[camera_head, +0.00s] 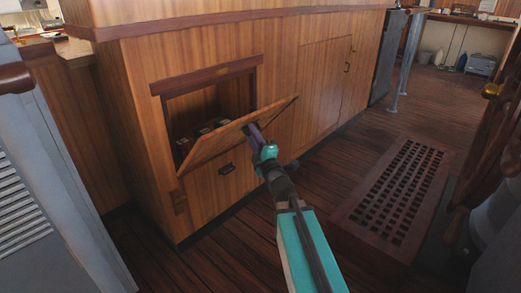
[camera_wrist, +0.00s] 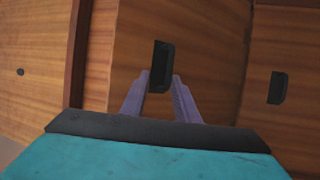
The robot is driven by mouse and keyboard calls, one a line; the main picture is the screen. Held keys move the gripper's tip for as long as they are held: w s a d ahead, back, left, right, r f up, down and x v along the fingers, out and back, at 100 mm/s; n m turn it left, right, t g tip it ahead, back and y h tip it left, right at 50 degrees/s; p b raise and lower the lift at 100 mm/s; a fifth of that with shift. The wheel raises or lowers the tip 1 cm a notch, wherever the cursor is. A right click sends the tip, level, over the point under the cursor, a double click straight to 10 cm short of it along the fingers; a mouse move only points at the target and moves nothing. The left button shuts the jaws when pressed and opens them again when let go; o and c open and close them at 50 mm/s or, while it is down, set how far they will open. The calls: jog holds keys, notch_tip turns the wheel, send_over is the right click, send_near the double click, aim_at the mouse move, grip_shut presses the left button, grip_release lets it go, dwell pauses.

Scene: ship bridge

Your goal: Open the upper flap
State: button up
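The upper flap (camera_head: 237,132) of the wooden cabinet is tilted partway open. Its top edge leans out and its lower edge stays at the cabinet. In the wrist view the flap's wooden face (camera_wrist: 205,50) fills the middle, with its black handle (camera_wrist: 162,60) on it. The head view hides the handle behind the flap and gripper.
Behind the flap is an open compartment (camera_head: 205,108) with several dark items inside. Below is a lower front with a black handle (camera_head: 227,169), also in the wrist view (camera_wrist: 277,88). A floor grate (camera_head: 396,190) lies to the right. A grey louvred unit (camera_head: 30,200) stands at left.

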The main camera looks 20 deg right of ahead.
jog(key=s+p, duration=0.2)
jog(key=p, duration=0.1)
jog(key=shift+s+p, duration=0.25)
jog(key=shift+p, duration=0.35)
jog(key=shift+s+p, duration=0.25)
jog(key=shift+p, duration=0.95)
jog(key=p, duration=0.3)
jog(key=shift+s+f, duration=0.2)
jog(key=shift+s, duration=0.05)
jog(key=s+p, duration=0.1)
jog(key=p, duration=0.4)
jog(key=shift+s+d+f, duration=0.15)
jog(key=shift+s, duration=0.05)
jog(key=p+v, duration=0.1)
jog(key=v, duration=0.2)
jog(key=shift+f, duration=0.1)
jog(key=shift+f, duration=0.1)
